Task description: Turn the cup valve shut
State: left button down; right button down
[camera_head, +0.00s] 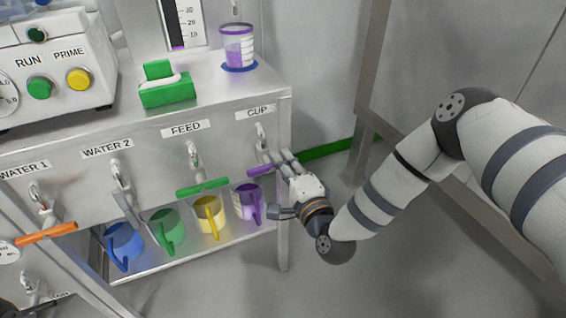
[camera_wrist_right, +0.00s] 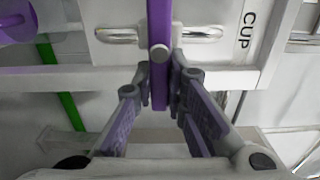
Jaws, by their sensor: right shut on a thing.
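The cup valve has a purple lever (camera_head: 260,170) below the "CUP" label on the cabinet front. In the head view the lever lies roughly level, in line with the green feed lever. My right gripper (camera_head: 278,163) is at its right end. In the right wrist view the purple lever (camera_wrist_right: 160,35) runs up the middle of the picture, and the right gripper's fingers (camera_wrist_right: 160,88) are closed on its near end. The fingers cover part of that end in the head view.
A green feed lever (camera_head: 203,187) and an orange water 1 lever (camera_head: 46,233) are to the left. Below stand purple (camera_head: 250,203), yellow (camera_head: 209,217), green (camera_head: 167,231) and blue (camera_head: 122,242) mugs on a shelf. A frame post (camera_head: 370,65) rises behind my right arm.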

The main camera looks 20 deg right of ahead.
jog(key=c, duration=1.6)
grip_release()
jog(key=shift+a, duration=0.1)
jog(key=shift+s, duration=0.1)
jog(key=s, duration=1.2)
jog(key=shift+d, duration=0.2)
